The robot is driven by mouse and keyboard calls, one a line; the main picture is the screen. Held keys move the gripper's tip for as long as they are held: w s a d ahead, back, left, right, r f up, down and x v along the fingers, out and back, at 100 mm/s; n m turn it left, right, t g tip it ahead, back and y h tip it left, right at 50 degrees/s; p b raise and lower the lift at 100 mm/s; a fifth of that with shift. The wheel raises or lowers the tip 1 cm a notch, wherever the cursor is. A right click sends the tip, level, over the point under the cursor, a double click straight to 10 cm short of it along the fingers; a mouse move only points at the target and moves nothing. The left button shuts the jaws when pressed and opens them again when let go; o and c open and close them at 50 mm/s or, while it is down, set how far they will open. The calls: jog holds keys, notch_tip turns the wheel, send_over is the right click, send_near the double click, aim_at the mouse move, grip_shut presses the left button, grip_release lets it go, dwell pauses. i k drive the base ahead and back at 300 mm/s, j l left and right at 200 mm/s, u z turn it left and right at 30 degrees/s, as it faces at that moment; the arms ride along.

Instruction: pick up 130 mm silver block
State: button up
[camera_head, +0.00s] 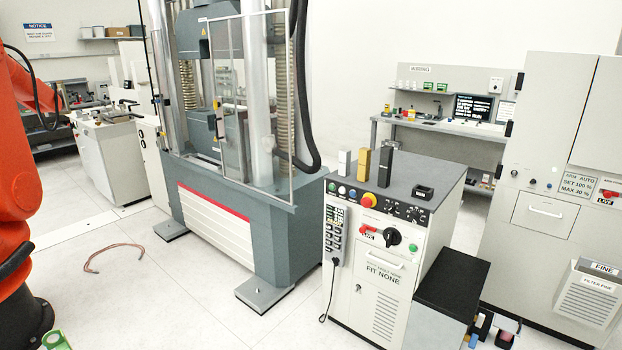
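Three upright blocks stand in a row on the dark top of the control cabinet (422,180). The silver block (344,164) is at the left, a gold block (364,162) is in the middle, and a black block (385,167) is at the right. The silver block looks a little shorter than the other two. No length marking can be read on it. My gripper is not in view, so its state and its distance from the blocks are not shown. An orange arm-like part fills the left edge.
A tall testing machine (235,215) with a clear guard stands left of the cabinet. A small black box (424,192) sits on the cabinet top. A black step (450,285) adjoins its right side. A reddish cable (112,250) lies on open floor at left.

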aim_at(345, 154)
jog(key=i+z, duration=0.1)
jog(key=i, duration=0.55)
jog(key=i+j+z, duration=0.15)
jog(key=i, duration=0.45)
jog(key=i+j+z, duration=0.1)
jog(key=i, duration=0.5)
jog(key=j, duration=0.1)
